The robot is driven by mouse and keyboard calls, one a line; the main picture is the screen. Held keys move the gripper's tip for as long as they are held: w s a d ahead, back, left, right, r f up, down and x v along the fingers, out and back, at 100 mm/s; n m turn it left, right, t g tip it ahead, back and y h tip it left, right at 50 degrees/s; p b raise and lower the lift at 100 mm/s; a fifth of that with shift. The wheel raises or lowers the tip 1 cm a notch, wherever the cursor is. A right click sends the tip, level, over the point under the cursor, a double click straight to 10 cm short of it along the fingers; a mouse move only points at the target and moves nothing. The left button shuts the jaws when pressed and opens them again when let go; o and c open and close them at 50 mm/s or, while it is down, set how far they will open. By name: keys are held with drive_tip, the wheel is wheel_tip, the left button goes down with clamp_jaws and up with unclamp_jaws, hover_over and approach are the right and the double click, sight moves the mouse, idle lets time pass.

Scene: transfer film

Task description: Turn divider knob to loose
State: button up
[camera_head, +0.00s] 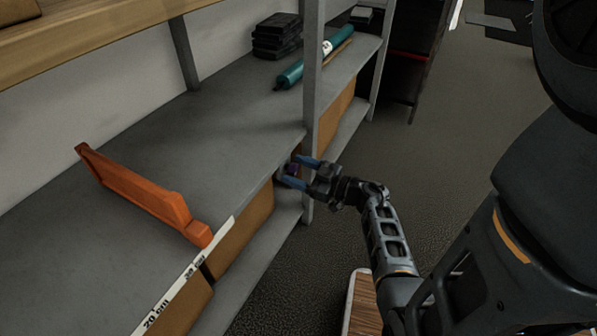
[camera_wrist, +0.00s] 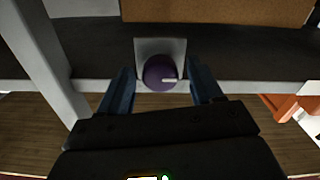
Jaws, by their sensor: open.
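In the head view the knob (camera_head: 293,169) shows small and partly hidden between my fingers. My gripper (camera_head: 298,172) is open, with one blue finger to each side of the knob; it also shows in the wrist view (camera_wrist: 162,88). I cannot tell whether either finger touches the knob. The orange divider (camera_head: 140,194) stands on the grey shelf; part of it shows in the wrist view (camera_wrist: 291,107).
A grey upright post (camera_head: 313,85) stands close beside my gripper; it also shows in the wrist view (camera_wrist: 45,55). A teal roll (camera_head: 314,64) and black boxes (camera_head: 277,36) lie farther back on the shelf (camera_head: 205,105). Brown boxes (camera_head: 245,232) fill the level below. The floor (camera_head: 440,150) beyond is open.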

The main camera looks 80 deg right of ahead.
drive_tip(key=shift+c, duration=0.2)
drive_tip(key=c, duration=1)
